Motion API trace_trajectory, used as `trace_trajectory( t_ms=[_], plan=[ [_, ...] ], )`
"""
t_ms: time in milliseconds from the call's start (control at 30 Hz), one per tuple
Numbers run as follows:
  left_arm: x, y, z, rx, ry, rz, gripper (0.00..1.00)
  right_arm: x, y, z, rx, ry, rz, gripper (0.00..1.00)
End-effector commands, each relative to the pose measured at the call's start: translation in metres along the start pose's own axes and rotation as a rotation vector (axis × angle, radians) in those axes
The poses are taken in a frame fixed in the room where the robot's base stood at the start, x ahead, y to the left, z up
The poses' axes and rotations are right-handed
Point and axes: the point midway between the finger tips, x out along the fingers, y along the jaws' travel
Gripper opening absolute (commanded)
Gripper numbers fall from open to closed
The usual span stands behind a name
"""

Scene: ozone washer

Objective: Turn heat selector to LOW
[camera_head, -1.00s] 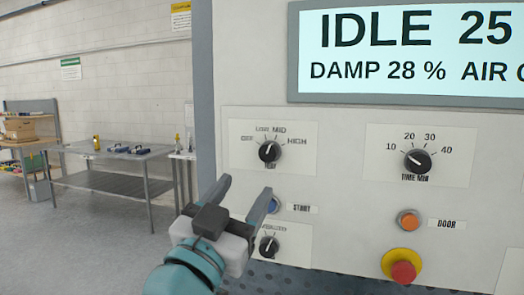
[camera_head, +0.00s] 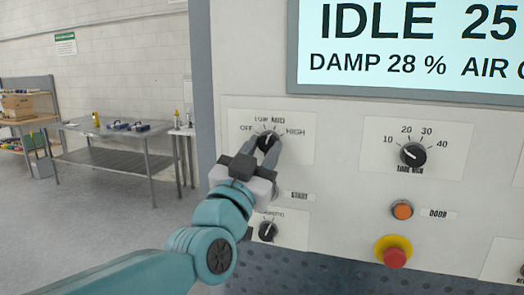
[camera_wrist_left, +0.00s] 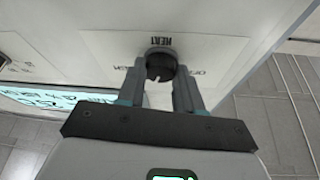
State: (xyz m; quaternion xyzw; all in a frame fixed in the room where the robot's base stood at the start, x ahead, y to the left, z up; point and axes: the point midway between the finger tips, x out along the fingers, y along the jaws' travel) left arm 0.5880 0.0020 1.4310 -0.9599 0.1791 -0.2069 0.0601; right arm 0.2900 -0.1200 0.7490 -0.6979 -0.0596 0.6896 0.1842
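The heat selector (camera_head: 268,141) is a black round knob with a white pointer on a pale label plate marked OFF, LOW, MID and HIGH. Its pointer looks to be near MID in the head view. My left gripper (camera_head: 263,146) has its two grey fingers on either side of the knob. In the left wrist view the knob (camera_wrist_left: 160,65) sits between the fingertips (camera_wrist_left: 160,74), which look to touch its sides; the HEAT label shows upside down beyond it. The fingers partly hide the knob in the head view. My right gripper is not in view.
The time knob (camera_head: 413,154), orange door button (camera_head: 402,210) and red emergency stop (camera_head: 394,256) are to the right. A lower knob (camera_head: 267,231) is below my gripper, which hides the start button. A metal table (camera_head: 115,160) stands at the left.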

Motion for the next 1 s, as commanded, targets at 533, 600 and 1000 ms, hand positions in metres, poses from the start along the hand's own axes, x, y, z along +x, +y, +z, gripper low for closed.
trace_trajectory(
  t_ms=[533, 600, 1000],
  plan=[
    [-0.001, 0.003, 0.001, -0.142, 0.004, -0.058, 0.05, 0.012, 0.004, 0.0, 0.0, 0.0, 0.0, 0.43],
    [-0.001, 0.004, 0.001, -0.191, 0.005, -0.077, 0.05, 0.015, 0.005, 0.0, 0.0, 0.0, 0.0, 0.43],
    [0.001, 0.006, -0.002, -0.474, 0.009, -0.197, 0.05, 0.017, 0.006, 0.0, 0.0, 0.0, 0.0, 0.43]
  ],
)
